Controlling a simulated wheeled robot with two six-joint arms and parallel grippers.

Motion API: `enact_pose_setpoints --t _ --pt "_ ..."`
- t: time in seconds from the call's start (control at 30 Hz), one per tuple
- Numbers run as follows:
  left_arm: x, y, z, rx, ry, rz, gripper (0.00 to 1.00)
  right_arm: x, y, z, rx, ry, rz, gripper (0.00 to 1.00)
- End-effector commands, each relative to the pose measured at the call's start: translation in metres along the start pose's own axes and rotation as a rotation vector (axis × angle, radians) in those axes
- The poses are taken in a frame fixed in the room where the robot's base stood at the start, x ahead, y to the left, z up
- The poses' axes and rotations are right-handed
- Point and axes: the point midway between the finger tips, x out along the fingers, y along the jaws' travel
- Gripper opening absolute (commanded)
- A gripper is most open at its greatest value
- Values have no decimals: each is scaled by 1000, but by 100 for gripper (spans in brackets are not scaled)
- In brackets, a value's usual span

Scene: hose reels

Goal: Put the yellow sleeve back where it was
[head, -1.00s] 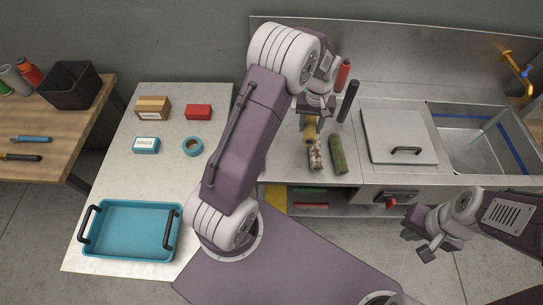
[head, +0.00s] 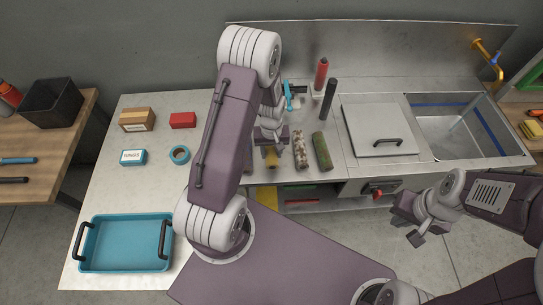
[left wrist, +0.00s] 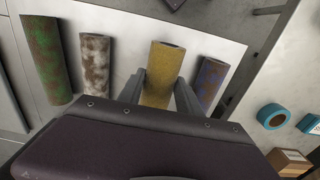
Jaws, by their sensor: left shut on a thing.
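My left gripper (head: 271,148) is shut on the yellow sleeve (left wrist: 162,76), whose near part shows below the fingers in the head view (head: 271,158). In the left wrist view the sleeve stands out between the two fingers, in a row with other sleeves. The brown-and-white sleeve (left wrist: 94,66) is on one side of it, then the green sleeve (left wrist: 45,60). The purple-and-rust sleeve (left wrist: 208,84) is on the other side. I cannot tell whether the yellow sleeve touches the surface. My right gripper (head: 409,224) appears open and empty, in front of the counter.
The brown-and-white sleeve (head: 300,150) and green sleeve (head: 322,151) lie just right of my left gripper. A red bottle (head: 321,75) and a dark cylinder (head: 328,100) stand behind. A teal tray (head: 126,270), teal tape roll (head: 179,155) and boxes are on the left table.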

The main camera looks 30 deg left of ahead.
Motion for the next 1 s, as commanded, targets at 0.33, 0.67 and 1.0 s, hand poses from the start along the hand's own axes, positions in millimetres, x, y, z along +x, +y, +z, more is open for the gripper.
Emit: enact_pose_setpoints --t 0.33,0.67,1.0 --pt "39 0 1 0 -2 -1 0 -8 0 -1 0 0 0 0" --pt "44 0 0 0 1 0 0 -4 0 0 0 0 0 0" --pt "43 0 0 0 1 0 63 -5 0 0 0 0 0 0"
